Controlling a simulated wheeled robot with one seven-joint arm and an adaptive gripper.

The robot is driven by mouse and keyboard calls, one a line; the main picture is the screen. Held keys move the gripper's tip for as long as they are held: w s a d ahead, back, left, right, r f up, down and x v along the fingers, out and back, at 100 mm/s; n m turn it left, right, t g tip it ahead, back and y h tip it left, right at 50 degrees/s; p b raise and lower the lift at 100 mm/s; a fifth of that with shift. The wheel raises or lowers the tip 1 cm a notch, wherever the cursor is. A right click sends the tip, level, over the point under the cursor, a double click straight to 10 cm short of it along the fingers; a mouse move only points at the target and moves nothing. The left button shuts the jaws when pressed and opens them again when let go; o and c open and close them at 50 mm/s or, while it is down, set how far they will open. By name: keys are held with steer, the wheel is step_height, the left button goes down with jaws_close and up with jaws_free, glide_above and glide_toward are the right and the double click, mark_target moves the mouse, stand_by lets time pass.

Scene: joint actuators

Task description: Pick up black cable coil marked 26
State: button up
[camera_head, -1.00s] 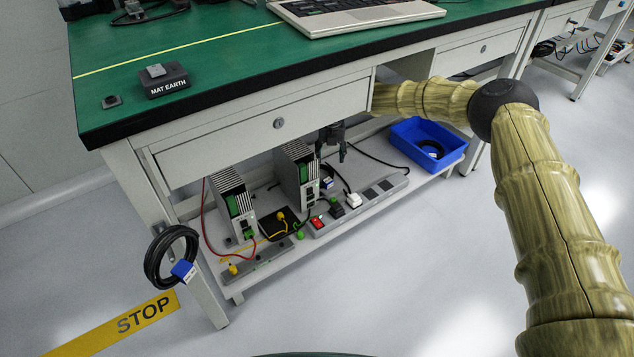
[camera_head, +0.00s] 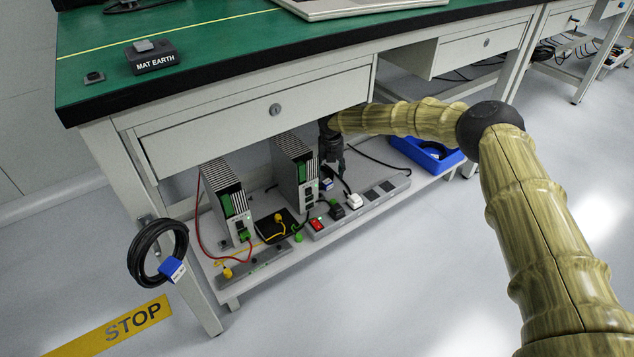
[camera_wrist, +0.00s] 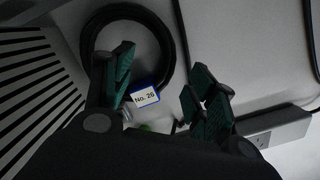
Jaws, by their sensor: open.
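The black cable coil marked 26 (camera_wrist: 168,50) lies on the shelf under the bench, with a blue and white "No. 26" tag (camera_wrist: 146,96). In the wrist view my gripper (camera_wrist: 160,78) is open above it. The left finger overlaps the coil's ring and the right finger is outside it, to the right. The tag shows between the fingers. Nothing is held. In the head view my gripper (camera_head: 332,158) points down beside the striped power unit (camera_head: 296,172). The coil itself is mostly hidden there; a small blue tag (camera_head: 327,184) shows below the fingers.
A second striped unit (camera_head: 228,204) stands left. A grey power strip (camera_head: 375,200) lies right of the gripper. A blue bin (camera_head: 440,166) with a black coil stands farther right. Another tagged coil (camera_head: 140,262) hangs on the bench leg. The drawer front (camera_head: 235,118) is close above.

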step_height(320, 180, down, 3)
steer(key=shift+w+r+b, duration=0.15)
steer(key=shift+r+b, duration=0.05)
steer(key=shift+b, duration=0.5)
steer(key=shift+r, duration=0.1)
steer(key=c, duration=1.3)
steer(key=shift+o, duration=0.2)
steer(key=shift+r, duration=0.1)
